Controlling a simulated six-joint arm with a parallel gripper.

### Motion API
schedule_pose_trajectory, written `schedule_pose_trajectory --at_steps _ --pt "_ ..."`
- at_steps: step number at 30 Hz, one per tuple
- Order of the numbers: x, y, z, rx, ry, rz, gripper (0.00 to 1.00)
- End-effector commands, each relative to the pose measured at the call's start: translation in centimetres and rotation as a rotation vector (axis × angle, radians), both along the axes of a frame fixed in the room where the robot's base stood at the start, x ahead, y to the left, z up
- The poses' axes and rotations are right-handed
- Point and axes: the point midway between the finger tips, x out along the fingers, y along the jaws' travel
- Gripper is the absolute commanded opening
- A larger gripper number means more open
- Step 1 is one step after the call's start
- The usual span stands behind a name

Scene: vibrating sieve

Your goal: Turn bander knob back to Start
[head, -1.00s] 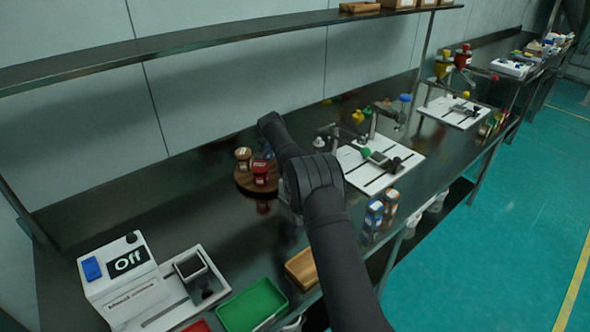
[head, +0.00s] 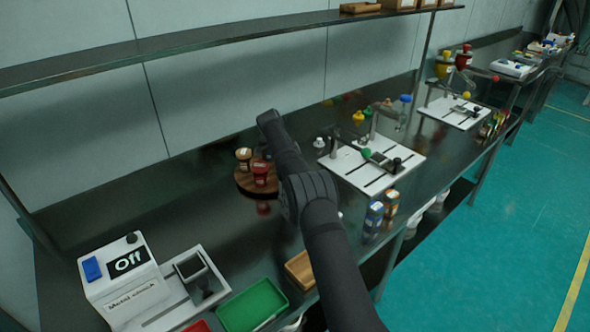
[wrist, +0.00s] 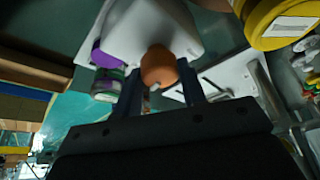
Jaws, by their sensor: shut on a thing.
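In the wrist view, an orange rounded knob (wrist: 158,68) sits between the two blue fingers of my gripper (wrist: 160,85), in front of a pale body (wrist: 140,25). My gripper is shut on this knob. I cannot read any Start mark or tell how far the knob is turned. In the head view, my arm hides the gripper and the orange knob. A white machine (head: 125,280) at the lower left shows "Off" and has a blue button (head: 92,268).
A green tray (head: 252,306) and a brown tray (head: 301,268) lie near the front edge. A round wooden stand (head: 244,184) with jars is behind my arm. A white slotted plate (head: 372,178) lies to the right. A yellow round thing (wrist: 277,24) is close in the wrist view.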

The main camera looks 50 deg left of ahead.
Motion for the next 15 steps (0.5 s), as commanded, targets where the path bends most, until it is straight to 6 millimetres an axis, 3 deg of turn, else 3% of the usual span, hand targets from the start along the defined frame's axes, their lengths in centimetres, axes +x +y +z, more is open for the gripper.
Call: schedule_pose_trajectory --at_steps 1,2,5,15 --pt "-0.03 -0.01 -0.05 -0.001 0.002 0.001 0.15" --pt "-0.03 -0.01 -0.05 -0.001 0.002 0.001 0.39" --pt "-0.03 -0.01 -0.05 -0.001 0.001 0.001 0.59" --pt "-0.01 0.02 0.23 0.0 0.0 0.001 0.59"
